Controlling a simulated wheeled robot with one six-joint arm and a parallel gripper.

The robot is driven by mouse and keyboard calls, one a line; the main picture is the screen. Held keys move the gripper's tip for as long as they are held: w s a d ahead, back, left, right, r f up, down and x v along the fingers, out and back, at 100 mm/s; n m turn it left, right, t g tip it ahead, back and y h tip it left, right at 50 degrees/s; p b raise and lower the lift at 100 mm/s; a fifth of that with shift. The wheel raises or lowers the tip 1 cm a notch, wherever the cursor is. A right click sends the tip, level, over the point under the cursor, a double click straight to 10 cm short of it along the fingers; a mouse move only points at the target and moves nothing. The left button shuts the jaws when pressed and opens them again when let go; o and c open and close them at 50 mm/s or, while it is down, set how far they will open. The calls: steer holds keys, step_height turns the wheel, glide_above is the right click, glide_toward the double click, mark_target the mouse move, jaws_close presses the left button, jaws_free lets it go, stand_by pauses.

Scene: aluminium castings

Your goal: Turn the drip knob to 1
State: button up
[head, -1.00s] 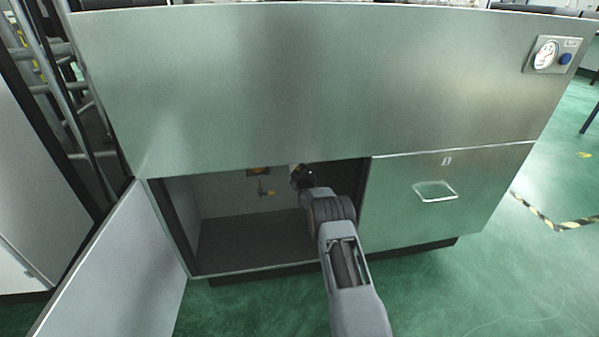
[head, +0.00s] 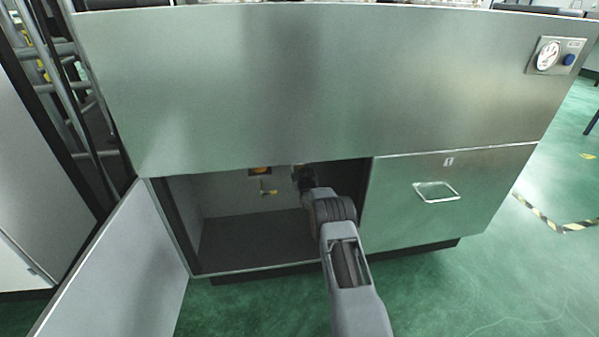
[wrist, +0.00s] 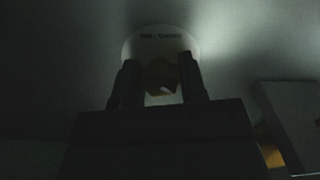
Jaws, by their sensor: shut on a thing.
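The drip knob (wrist: 162,78) shows in the wrist view as a small brownish block in front of a pale round dial plate (wrist: 140,45) with a line of small dark lettering, too dim to read. My gripper (wrist: 163,82) is shut on the knob, one finger on each side. In the head view my gripper (head: 302,176) reaches into the open cabinet (head: 220,232), near its upper right; the knob is hidden there by my wrist and the panel. I cannot tell the knob's setting.
The open door (head: 125,265) stands at left. A closed drawer front (head: 440,195) is at right. A gauge (head: 548,55) and blue button (head: 569,59) sit upper right.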

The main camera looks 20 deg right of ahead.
steer(key=m, duration=0.7)
steer(key=shift+a, duration=0.2)
steer(key=m, duration=0.6)
steer(key=shift+w+a+m, duration=0.1)
steer(key=shift+m, duration=0.3)
steer(key=m, duration=0.7)
steer(key=shift+a+r, duration=0.1)
steer(key=shift+r, duration=0.05)
steer(key=m, duration=0.6)
steer(key=shift+r+m, duration=0.2)
steer(key=shift+m, duration=0.1)
steer(key=o, duration=0.8)
steer(key=shift+a, duration=0.1)
steer(key=shift+o, duration=0.6)
steer(key=shift+d+f+m, duration=0.1)
steer(key=shift+d+m, duration=0.2)
